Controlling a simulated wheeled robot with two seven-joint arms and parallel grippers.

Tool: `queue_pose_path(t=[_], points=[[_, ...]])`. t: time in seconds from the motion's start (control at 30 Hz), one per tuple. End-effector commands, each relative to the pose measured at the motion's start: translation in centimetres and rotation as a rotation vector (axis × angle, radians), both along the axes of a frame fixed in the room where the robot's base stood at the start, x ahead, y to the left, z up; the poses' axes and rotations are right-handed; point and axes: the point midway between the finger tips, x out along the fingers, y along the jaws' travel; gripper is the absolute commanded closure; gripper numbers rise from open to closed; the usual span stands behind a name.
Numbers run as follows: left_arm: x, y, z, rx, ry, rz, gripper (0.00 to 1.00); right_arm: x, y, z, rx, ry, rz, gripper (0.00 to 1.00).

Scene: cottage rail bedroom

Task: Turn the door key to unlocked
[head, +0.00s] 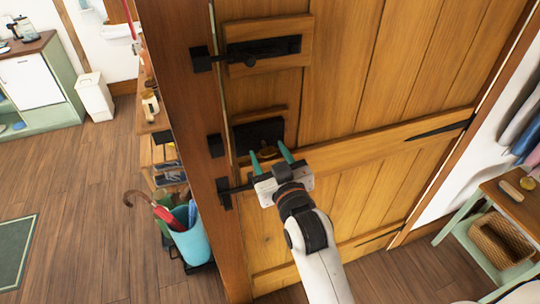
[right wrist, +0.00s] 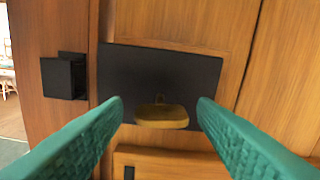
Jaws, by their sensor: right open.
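The door key (right wrist: 161,116) shows its brass bow in the right wrist view, lying flat and wide in front of the black lock plate (right wrist: 140,75). In the head view the lock plate (head: 258,133) is on the wooden door, and the key (head: 269,152) shows small below it. My right gripper (head: 269,158) is open in front of the lock. In the right wrist view its two green fingers (right wrist: 160,108) stand left and right of the key bow, with gaps on both sides. My left gripper is not in view.
A black bolt (head: 262,50) sits higher on the door (head: 400,65). A dark latch part (head: 226,192) is below the lock, beside the gripper. An umbrella bin (head: 191,242) stands left of the door frame. A side table (head: 510,200) is at the right.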

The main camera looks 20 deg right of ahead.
Motion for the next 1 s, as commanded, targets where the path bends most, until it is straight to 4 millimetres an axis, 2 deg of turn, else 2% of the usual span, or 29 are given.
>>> queue_pose_path(t=[0.23,0.7,0.8,1.0], points=[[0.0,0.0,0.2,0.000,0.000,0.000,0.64,-1.0,0.0,0.0,0.000,0.000,0.000,0.47],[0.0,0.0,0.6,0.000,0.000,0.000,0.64,-9.7,-0.3,-0.2,0.000,0.004,0.000,0.47],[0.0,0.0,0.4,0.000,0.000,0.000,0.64,-10.9,-0.4,-0.2,0.000,0.003,0.001,0.47],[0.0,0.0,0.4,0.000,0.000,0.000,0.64,-11.9,-0.4,0.0,0.000,0.000,0.001,0.47]])
